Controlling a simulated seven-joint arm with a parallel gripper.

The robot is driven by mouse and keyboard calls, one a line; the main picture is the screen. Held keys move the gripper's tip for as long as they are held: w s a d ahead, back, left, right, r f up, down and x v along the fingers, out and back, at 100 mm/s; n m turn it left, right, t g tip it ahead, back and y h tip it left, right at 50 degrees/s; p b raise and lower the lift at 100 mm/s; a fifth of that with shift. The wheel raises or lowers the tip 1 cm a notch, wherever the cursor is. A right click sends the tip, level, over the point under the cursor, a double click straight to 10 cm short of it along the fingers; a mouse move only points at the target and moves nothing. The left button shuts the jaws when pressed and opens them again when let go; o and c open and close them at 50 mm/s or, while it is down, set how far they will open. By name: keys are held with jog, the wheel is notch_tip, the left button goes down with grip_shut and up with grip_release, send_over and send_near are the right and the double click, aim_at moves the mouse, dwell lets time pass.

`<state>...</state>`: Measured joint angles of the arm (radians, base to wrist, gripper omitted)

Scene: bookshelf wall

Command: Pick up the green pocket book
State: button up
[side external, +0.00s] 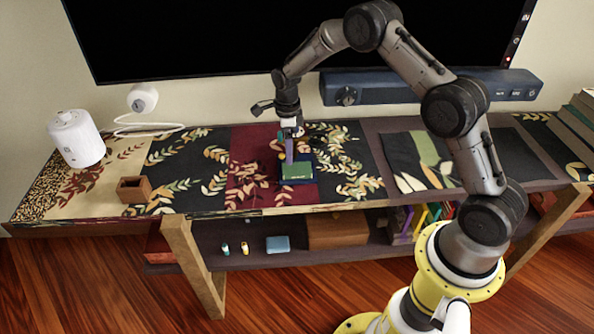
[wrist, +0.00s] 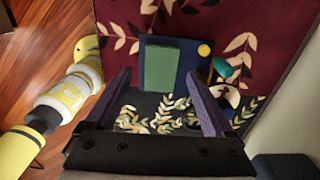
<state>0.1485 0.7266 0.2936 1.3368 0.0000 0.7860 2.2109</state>
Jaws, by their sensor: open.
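The green pocket book (side external: 297,171) lies flat on a dark blue, flat square item (wrist: 188,62) on the patterned cabinet top. It also shows in the wrist view (wrist: 161,68) as a green rectangle ahead of the fingers. My gripper (side external: 289,156) points down just behind the book in the side view. In the wrist view its two purple fingers (wrist: 157,76) are wide apart with nothing between them. The book appears beyond the fingertips, and I see no contact.
A wooden box (side external: 134,189) and white cylinder (side external: 76,138) stand at left. A blue speaker bar (side external: 430,87) is behind.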

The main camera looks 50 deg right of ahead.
aim_at(288, 169)
jog(key=shift+w+d+f, duration=0.1)
jog(key=shift+w+f, duration=0.05)
jog(key=shift+f, duration=3.75)
jog(key=shift+r, duration=0.1)
jog(key=c, duration=1.2)
